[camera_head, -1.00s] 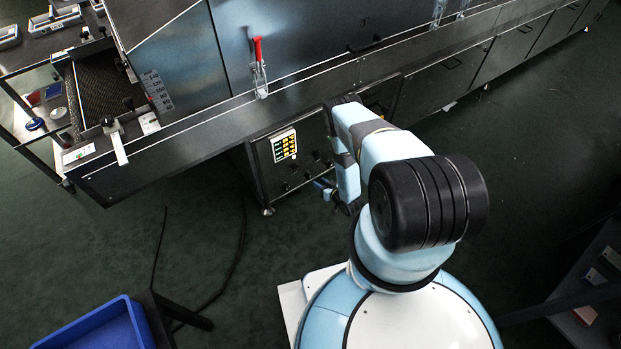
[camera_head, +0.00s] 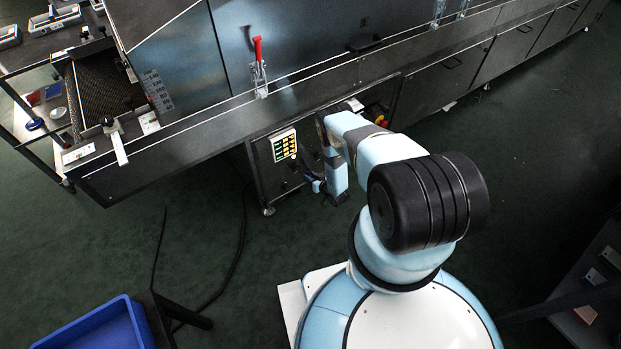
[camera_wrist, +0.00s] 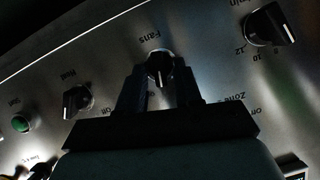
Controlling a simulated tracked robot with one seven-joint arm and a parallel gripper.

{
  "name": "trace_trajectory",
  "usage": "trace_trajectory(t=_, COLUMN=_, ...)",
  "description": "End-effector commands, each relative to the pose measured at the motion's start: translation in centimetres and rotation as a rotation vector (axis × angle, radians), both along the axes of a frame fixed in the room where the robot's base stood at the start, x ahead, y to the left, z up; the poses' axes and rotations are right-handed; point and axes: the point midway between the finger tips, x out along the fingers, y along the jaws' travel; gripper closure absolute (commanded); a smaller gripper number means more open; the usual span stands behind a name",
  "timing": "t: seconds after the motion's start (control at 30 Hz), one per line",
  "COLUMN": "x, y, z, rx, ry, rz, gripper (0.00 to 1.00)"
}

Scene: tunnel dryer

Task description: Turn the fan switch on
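The fan switch (camera_wrist: 158,66) is a black rotary knob under the label "Fans" on a metal control panel, in the upper middle of the wrist view. My gripper (camera_wrist: 158,82) is open, with one dark finger to each side of the knob and a gap visible between. Whether either finger touches the knob cannot be told. In the head view my gripper (camera_head: 313,184) is at the front of the control panel (camera_head: 272,180), small and dark. The fan switch cannot be made out there.
In the wrist view another black knob (camera_wrist: 78,100) and a green button (camera_wrist: 20,123) are to the left. A numbered knob (camera_wrist: 270,26) is at the upper right. The head view shows a lit display (camera_head: 284,145), a red-handled clamp (camera_head: 259,65) and a blue bin (camera_head: 100,328).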

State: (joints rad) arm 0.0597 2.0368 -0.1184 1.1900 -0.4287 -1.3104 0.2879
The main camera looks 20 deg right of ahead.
Motion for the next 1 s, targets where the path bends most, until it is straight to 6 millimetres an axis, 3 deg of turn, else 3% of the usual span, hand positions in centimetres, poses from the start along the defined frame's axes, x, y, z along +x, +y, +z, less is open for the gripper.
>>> trace_trajectory(t=0.33, x=0.01, y=-0.01, z=0.02, rx=-0.001, ry=0.000, rz=0.000, gripper=1.00)
trace_trajectory(t=1.0, x=0.13, y=-0.35, z=-0.11, rx=0.242, ry=0.078, rz=0.000, gripper=1.00)
